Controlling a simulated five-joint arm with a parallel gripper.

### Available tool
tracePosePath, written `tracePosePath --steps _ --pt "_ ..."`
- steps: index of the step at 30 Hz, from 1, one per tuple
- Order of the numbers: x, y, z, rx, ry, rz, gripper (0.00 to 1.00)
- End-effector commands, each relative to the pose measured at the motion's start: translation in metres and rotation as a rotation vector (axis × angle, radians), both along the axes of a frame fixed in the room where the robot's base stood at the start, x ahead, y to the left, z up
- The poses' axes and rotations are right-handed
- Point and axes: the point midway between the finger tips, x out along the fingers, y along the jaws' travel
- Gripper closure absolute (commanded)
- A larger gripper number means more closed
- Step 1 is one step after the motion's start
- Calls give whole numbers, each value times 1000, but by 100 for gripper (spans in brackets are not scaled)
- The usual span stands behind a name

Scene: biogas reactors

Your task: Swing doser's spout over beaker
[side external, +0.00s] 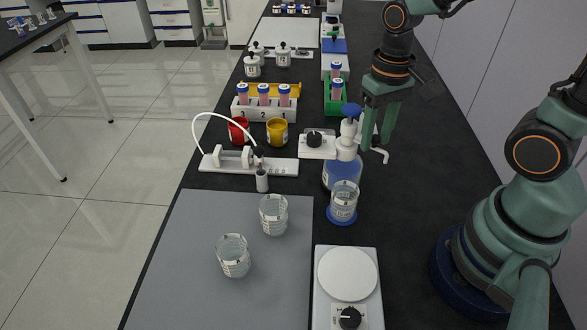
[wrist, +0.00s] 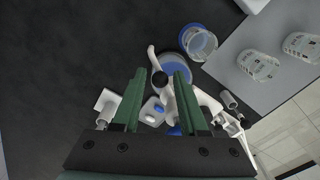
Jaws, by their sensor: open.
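The doser is a bottle of blue liquid (side external: 343,173) with a white head and a blue cap (side external: 352,110). Its white bent spout (side external: 381,152) points to the right in the side view, away from the beaker; it also shows in the wrist view (wrist: 152,54). A clear beaker (side external: 343,200) stands on a blue disc (side external: 342,219) in front of the bottle; it also shows in the wrist view (wrist: 202,43). My gripper (side external: 375,146) is open, pointing down at the spout. In the wrist view its fingers (wrist: 160,72) lie either side of a black knob; contact cannot be told.
Two empty beakers (side external: 274,214) (side external: 233,256) stand on a grey mat (side external: 190,280). A white hotplate (side external: 347,275) is in front. A white pump board with a tube (side external: 240,163), red and yellow jars (side external: 277,132) and tube racks (side external: 264,107) stand behind.

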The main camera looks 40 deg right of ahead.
Motion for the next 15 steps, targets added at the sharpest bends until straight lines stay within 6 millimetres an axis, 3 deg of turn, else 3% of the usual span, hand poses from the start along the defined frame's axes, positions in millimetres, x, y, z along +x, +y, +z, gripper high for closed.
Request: tracePosePath --steps 15 --pt "1 5 -1 0 1 3 57"
